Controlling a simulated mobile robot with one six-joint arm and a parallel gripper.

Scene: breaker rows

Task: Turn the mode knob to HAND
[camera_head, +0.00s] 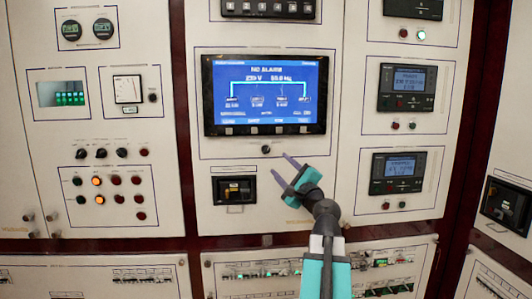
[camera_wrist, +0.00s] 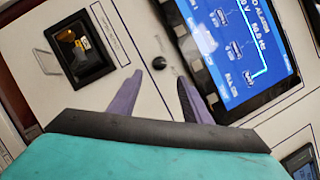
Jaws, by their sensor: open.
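A small round black knob or button (camera_head: 266,149) sits on the white panel just below the large blue screen. In the wrist view the same round black part (camera_wrist: 159,63) shows between and beyond my fingertips. Its pointer and labels are too small to read. My gripper (camera_head: 279,164) is open and empty, with its purple fingers pointing at the panel slightly right of and below that part. In the wrist view my gripper (camera_wrist: 160,77) has its fingers apart. Several small black knobs (camera_head: 101,153) stand in a row on the left panel; which one is the mode knob I cannot tell.
A blue screen (camera_head: 265,95) reading NO ALARM is above my gripper. A black recessed box with a handle (camera_head: 234,190) is at its left. Black meters (camera_head: 398,173) are on the right panel. Breaker rows (camera_head: 262,270) run below. The panel around the round black part is clear.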

